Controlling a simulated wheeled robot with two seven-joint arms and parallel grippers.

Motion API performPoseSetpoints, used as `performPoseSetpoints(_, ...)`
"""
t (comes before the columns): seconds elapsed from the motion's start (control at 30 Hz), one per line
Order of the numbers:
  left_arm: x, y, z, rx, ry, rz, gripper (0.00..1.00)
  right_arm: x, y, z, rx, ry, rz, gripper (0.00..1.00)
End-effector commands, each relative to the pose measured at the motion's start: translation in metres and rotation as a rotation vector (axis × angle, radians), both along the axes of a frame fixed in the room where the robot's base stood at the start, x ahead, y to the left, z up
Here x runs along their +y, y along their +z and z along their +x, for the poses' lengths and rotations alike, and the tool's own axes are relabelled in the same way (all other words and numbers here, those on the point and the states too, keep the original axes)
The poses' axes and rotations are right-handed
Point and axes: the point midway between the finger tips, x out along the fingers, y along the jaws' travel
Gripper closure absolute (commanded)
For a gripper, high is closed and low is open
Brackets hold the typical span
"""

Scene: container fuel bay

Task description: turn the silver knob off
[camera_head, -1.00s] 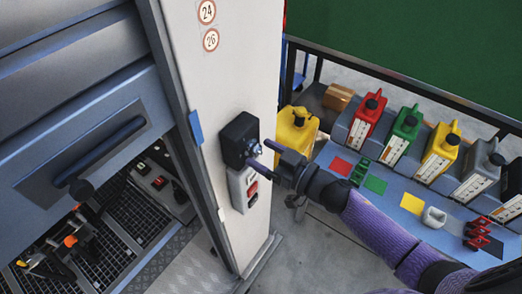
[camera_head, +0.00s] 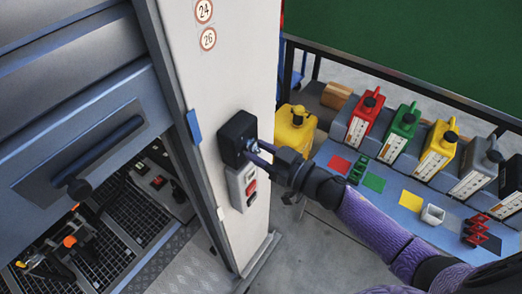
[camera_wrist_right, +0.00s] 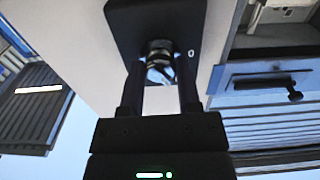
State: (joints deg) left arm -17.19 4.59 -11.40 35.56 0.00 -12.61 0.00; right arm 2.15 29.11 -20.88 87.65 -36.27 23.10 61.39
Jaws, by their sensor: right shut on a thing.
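The silver knob (camera_wrist_right: 160,62) sits on a black box (camera_head: 235,131) fixed to the white post (camera_head: 235,70). In the head view the knob is mostly hidden by my right gripper (camera_head: 253,151). In the wrist view the black box (camera_wrist_right: 187,20) is behind the knob, and the two fingers of my right gripper (camera_wrist_right: 160,80) stand on either side of it. My right gripper is shut on the knob. A small mark shows on the black box beside the knob. My left gripper is not in view.
A grey switch box (camera_head: 240,187) with red and dark buttons is just below the black box. A yellow can (camera_head: 296,128) stands right of the post. A blue bench (camera_head: 395,205) holds several coloured cans. A drawer handle (camera_head: 105,155) is at left.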

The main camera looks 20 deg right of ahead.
Motion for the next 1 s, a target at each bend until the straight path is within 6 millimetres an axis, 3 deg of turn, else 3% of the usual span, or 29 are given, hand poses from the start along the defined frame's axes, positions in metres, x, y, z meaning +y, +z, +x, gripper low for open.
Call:
performPoseSetpoints(0.27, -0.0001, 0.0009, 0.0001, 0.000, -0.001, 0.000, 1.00, -0.0004, 0.0000, 0.0002, -0.090, -0.001, -0.117, 1.00)
performPoseSetpoints(1.0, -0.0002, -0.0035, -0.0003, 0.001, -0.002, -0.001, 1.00, -0.0010, -0.0003, 0.0005, -0.496, 0.000, -0.638, 1.00)
